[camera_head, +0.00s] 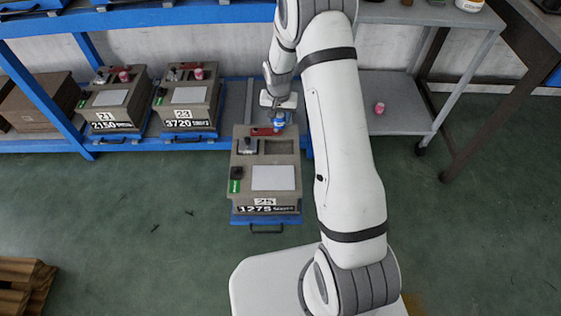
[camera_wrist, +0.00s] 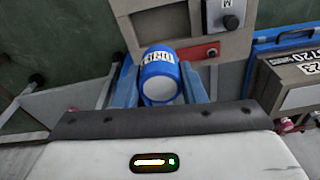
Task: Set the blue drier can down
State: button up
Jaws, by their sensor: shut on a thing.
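The blue drier can (camera_wrist: 158,72) is a short blue cylinder with a white lettered label and a pale round end. My gripper (camera_wrist: 155,88) is shut on it, with a blue finger on each side of the can. In the head view the can (camera_head: 279,120) shows just below my gripper (camera_head: 278,108), at the far edge of the grey box marked 25 and 1275 (camera_head: 240,190). I cannot tell whether the can touches the box. The box has a red part, a black knob and a green tag on top.
Boxes marked 21 (camera_head: 113,104) and 23 (camera_head: 187,103) stand on the blue lower shelf (camera_head: 100,142) at the left, each with a pink can. Another pink can (camera_head: 379,107) stands on the grey cart shelf (camera_head: 402,85). The green floor in front is mostly clear.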

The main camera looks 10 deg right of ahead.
jog(key=b, duration=0.3)
send_over(279, 149)
notch_tip(279, 149, down, 6)
jog(key=shift+m, duration=0.3)
jog(key=f+b, duration=0.1)
jog(key=f, duration=0.2)
jog(key=f+b, duration=0.1)
jog(key=f, duration=0.2)
jog(key=f+b, duration=0.1)
jog(key=f, duration=0.2)
jog(key=shift+s, duration=0.3)
jog(key=shift+f, duration=0.1)
jog(key=o, duration=1)
